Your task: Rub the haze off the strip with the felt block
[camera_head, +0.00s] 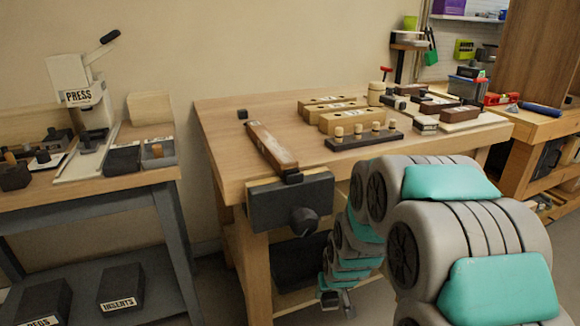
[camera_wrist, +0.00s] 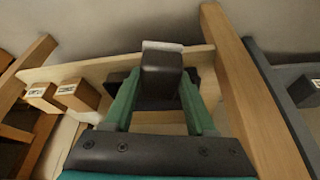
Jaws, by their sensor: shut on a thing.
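A long brown strip (camera_head: 272,147) lies on the middle bench, its near end at the dark vise (camera_head: 291,202). A pale label shows along its side; I cannot make out any haze at this size. My gripper (camera_wrist: 160,88) is shut on a dark block with a pale layer at its far end, which looks like the felt block (camera_wrist: 161,72). In the head view, my gripper (camera_head: 338,300) hangs low in front of the bench, below the vise and apart from the strip. The held block cannot be made out there.
Wooden blocks (camera_head: 352,118) and a dark peg rack (camera_head: 363,140) stand right of the strip. A small black cube (camera_head: 242,114) is at the back left. A press (camera_head: 80,95) stands on the left bench. Bench legs (camera_wrist: 250,100) are close in the wrist view.

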